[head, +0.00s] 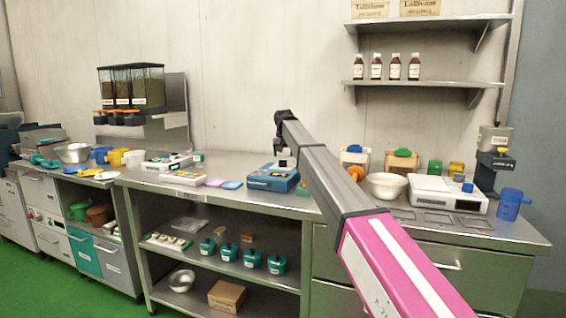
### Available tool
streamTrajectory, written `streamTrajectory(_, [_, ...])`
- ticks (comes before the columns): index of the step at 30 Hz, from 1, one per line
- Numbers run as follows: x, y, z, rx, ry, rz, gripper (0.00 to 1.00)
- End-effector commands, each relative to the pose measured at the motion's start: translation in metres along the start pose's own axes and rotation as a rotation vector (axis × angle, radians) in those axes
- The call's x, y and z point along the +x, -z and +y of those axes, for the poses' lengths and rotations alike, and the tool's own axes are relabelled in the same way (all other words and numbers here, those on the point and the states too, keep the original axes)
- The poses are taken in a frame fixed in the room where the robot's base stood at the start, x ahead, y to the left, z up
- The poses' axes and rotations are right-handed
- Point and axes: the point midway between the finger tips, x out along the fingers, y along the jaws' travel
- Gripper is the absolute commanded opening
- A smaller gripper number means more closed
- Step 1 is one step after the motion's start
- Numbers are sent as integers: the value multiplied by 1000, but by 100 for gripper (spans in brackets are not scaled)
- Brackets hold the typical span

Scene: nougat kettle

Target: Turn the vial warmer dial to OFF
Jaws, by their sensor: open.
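A blue box-shaped device (272,178) sits on the steel counter and looks like the vial warmer, though its label is too small to read. Small marks show on its front face, but I cannot make out the dial or its setting. My gripper (284,161) hangs pointing down just above the back right part of this device. It is small and partly hidden by my arm, which crosses from the lower right. Nothing shows held in it, and I cannot tell whether it touches the device.
A shelf (420,84) with brown bottles hangs above.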

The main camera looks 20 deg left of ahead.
Motion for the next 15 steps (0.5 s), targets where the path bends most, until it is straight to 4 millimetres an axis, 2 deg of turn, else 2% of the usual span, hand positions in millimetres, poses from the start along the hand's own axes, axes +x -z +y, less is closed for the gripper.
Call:
streamTrajectory(6, [34,0,0,-1,0,0,66])
streamTrajectory(15, [50,0,0,-1,1,2,66])
